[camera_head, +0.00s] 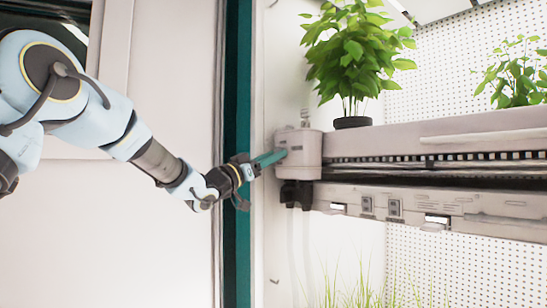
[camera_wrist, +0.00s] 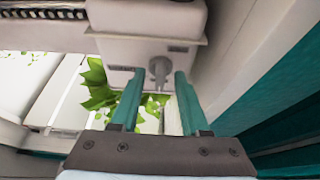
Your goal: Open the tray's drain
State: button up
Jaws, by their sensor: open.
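The tray (camera_head: 440,135) is a long pale shelf on the right in the head view, with a boxy pale housing (camera_head: 298,152) at its near-left end. My gripper (camera_head: 280,156) reaches this housing from the left, its teal fingers at the housing's side. In the wrist view the housing (camera_wrist: 150,22) fills the top middle. A small grey knob or tap (camera_wrist: 159,69), which looks like the drain's handle, sticks out from it. My gripper (camera_wrist: 158,78) is open, with one finger on each side of the knob. I cannot tell whether the fingers touch it.
A leafy potted plant (camera_head: 352,60) stands on the tray just behind the housing, and another plant (camera_head: 515,75) farther right. Grass-like shoots (camera_head: 370,292) grow below. A dark teal door-frame strip (camera_head: 237,85) stands left of the housing, close to my wrist.

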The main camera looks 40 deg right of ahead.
jog(key=b+v, duration=0.1)
jog(key=v, duration=0.9)
jog(key=shift+a, duration=0.2)
jog(key=shift+f, duration=0.15)
